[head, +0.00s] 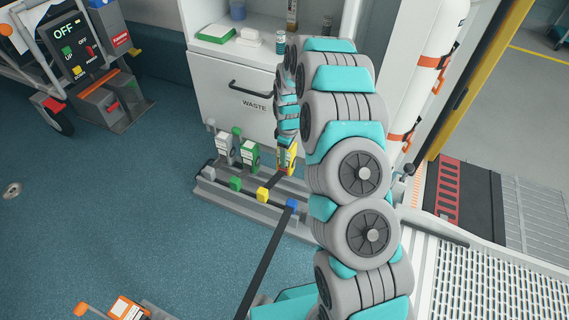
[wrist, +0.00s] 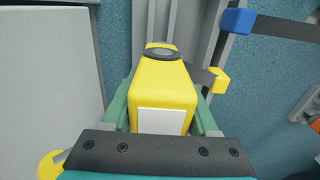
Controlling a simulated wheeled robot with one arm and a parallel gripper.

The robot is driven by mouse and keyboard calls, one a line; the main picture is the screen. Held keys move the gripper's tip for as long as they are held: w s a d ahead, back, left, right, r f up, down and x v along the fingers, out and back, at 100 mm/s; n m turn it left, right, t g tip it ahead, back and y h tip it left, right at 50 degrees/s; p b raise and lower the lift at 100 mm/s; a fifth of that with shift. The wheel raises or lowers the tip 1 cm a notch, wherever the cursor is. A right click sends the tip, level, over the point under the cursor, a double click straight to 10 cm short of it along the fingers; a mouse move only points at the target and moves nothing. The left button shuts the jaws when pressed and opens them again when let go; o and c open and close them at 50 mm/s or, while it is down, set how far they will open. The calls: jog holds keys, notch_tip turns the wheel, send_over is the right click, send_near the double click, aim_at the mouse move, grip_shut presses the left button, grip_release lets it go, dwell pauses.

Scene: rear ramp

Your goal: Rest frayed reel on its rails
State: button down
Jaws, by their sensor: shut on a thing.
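A yellow reel (wrist: 163,85) with a white label fills the middle of the wrist view. My gripper (wrist: 163,98) is shut on it, one green finger along each side. A short dark strap with a yellow end tab (wrist: 221,80) runs from the reel. In the head view the yellow reel (head: 292,156) shows partly behind my arm, beside a white reel (head: 223,148) and a green reel (head: 250,155). Grey rails (head: 240,204) lie along the cabinet foot. I cannot tell whether the yellow reel touches the rails, and no fraying shows.
A dark strap (head: 264,262) with a blue end tab (head: 292,205) runs from the rails across the floor. A white waste cabinet (head: 238,90) stands behind the reels. A wheeled cart (head: 85,60) is at upper left. The blue floor at left is mostly clear.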

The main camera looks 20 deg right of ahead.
jog(key=shift+r, duration=1.3)
jog(key=shift+r, duration=0.15)
jog(key=shift+r+p, duration=0.35)
jog(key=shift+r, duration=1)
